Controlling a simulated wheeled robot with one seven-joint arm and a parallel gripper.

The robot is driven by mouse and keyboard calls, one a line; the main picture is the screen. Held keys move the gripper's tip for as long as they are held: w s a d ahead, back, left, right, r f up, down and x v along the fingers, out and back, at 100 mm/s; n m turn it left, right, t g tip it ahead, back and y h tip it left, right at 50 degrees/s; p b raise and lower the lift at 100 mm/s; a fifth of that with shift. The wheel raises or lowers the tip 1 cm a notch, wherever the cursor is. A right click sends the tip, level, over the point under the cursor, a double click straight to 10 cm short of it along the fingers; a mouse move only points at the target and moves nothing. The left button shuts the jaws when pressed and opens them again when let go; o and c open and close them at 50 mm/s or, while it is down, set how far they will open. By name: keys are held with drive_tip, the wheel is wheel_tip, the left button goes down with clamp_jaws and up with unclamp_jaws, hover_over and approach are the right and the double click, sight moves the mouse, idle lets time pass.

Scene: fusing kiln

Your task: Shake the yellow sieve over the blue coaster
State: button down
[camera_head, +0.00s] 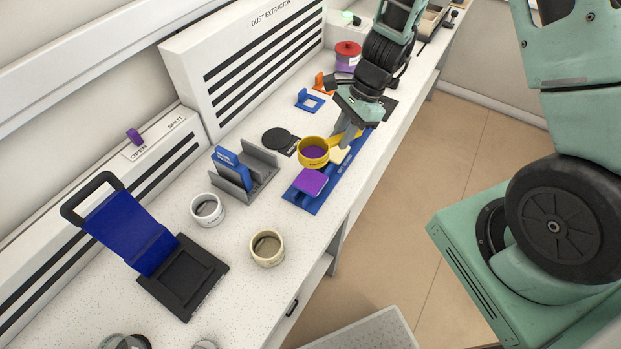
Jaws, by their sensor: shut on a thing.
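The yellow sieve (313,161) is a round, shallow cup with a handle, and purple shows inside its ring. My gripper (346,138) is shut on the sieve's handle, to the right of the ring. The sieve is over or beside the long blue tray (301,203); its height above it is hard to tell. A purple square (311,181) lies on the tray just in front of the sieve, and a cream square (339,155) is partly hidden by the sieve and gripper. I cannot pick out a plainly blue coaster on the tray.
A grey rack (262,172) holding a blue piece (229,156) stands left of the tray. A white ring cup (208,210), a cream ring cup (267,248) and a black press with a blue flap (131,233) are nearer. A red-lidded jar (348,54) stands behind.

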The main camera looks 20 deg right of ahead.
drive_tip(key=shift+r+p, duration=1.7)
drive_tip(key=shift+r, duration=0.3)
idle(0.3)
